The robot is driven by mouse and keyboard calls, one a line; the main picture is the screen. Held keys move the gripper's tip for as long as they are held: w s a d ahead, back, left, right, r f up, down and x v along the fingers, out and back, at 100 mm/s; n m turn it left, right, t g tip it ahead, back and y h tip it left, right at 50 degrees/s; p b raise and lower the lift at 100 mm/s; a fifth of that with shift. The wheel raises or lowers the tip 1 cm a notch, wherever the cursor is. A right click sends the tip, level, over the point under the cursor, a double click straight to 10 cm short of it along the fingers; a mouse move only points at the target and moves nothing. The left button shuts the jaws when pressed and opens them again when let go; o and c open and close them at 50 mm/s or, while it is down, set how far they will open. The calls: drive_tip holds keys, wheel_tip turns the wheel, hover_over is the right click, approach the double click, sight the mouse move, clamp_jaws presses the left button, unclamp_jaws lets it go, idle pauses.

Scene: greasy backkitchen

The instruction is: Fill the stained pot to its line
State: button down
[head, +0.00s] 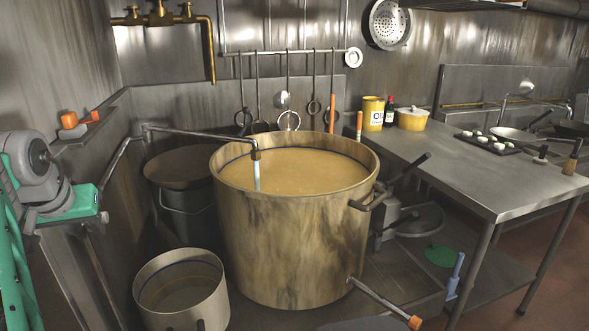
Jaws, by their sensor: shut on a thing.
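The large stained pot (290,240) stands upright on the floor in the middle. Brownish liquid (310,172) fills it to a little below the rim, close to a dark line (236,160) on the inner wall. A swing spout (205,134) reaches over its left side, and a pale stream (256,175) runs from the spout into the pot. My gripper (103,203), green and grey, is at the left edge, well clear of the pot. It appears shut on the lower end of a metal rod (119,164) by the spout's base; its fingertips are hard to make out.
A smaller pot (180,295) with a line inside stands at the front left; a dark bin (185,205) is behind. An orange lever (80,122) is on the left ledge. An orange-tipped drain handle (385,303) sticks out front right. A steel table (480,180) stands right.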

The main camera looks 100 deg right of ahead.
idle(0.4)
drive_tip(key=r+p, duration=0.1)
drive_tip(key=d+r, duration=0.1)
drive_tip(key=p, duration=0.1)
drive_tip(key=shift+w+d+r+p, duration=0.1)
drive_tip(key=shift+d+r+p, duration=0.2)
drive_tip(key=shift+r, duration=0.1)
drive_tip(key=shift+d+r, duration=0.15)
drive_tip(key=shift+d, duration=0.1)
drive_tip(key=d+r+p, duration=0.2)
drive_tip(key=p, duration=0.1)
drive_tip(key=shift+w+d, duration=0.25)
drive_tip(key=shift+d, duration=0.2)
drive_tip(key=shift+d, duration=0.1)
